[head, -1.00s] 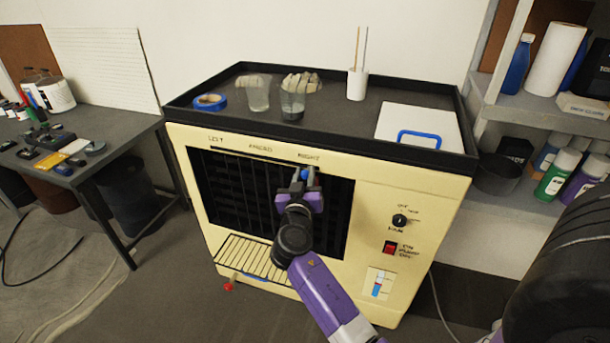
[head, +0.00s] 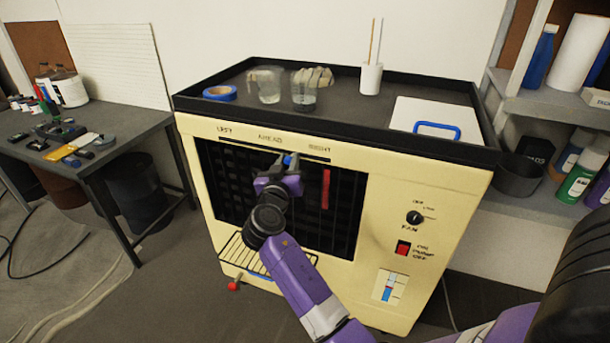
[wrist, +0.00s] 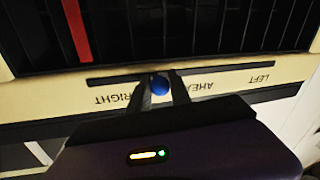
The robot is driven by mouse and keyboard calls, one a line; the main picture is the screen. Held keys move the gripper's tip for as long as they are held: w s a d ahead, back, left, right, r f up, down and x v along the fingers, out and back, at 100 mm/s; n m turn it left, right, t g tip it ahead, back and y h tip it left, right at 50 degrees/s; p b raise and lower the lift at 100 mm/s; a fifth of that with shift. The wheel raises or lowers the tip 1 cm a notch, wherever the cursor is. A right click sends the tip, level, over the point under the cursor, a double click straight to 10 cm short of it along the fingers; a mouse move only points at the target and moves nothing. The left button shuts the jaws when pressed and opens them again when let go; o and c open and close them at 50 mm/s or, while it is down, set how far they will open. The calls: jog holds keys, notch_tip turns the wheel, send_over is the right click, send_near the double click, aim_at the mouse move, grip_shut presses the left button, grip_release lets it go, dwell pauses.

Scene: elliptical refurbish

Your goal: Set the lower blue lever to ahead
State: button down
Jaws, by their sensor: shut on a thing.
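The cream cabinet (head: 390,180) has a slot labelled LEFT, AHEAD and RIGHT above its dark grille. A blue lever knob (head: 287,160) sits at this slot, a little to the RIGHT side of the AHEAD label (head: 270,138). My gripper (head: 280,168) is shut on the knob. In the wrist view the labels appear upside down, and the blue knob (wrist: 160,86) sits between my two fingers, between RIGHT and AHEAD. My fingers hide part of the AHEAD and RIGHT lettering there.
A red strip (head: 326,189) hangs on the grille. Below are a wire rack (head: 240,258) and a red knob (head: 234,286). The right panel has a black dial (head: 414,218), a red switch (head: 402,247) and a blue-and-white slider (head: 388,287). Cups and tape (head: 219,93) lie on top.

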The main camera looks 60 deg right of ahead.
jog(key=w+b, duration=0.1)
jog(key=w, duration=0.1)
jog(key=w+b, duration=0.3)
jog(key=w, duration=0.1)
jog(key=shift+w+a+f+b, duration=0.2)
jog(key=shift+f+b, duration=0.05)
jog(key=shift+b, duration=0.1)
jog(key=shift+w+r, duration=0.15)
jog(key=shift+w, duration=0.25)
jog(key=c, duration=1.2)
grip_release()
jog(key=shift+a, duration=0.15)
jog(key=v, duration=0.7)
jog(key=shift+s+a+r+b, duration=0.1)
jog(key=shift+a+b, duration=0.25)
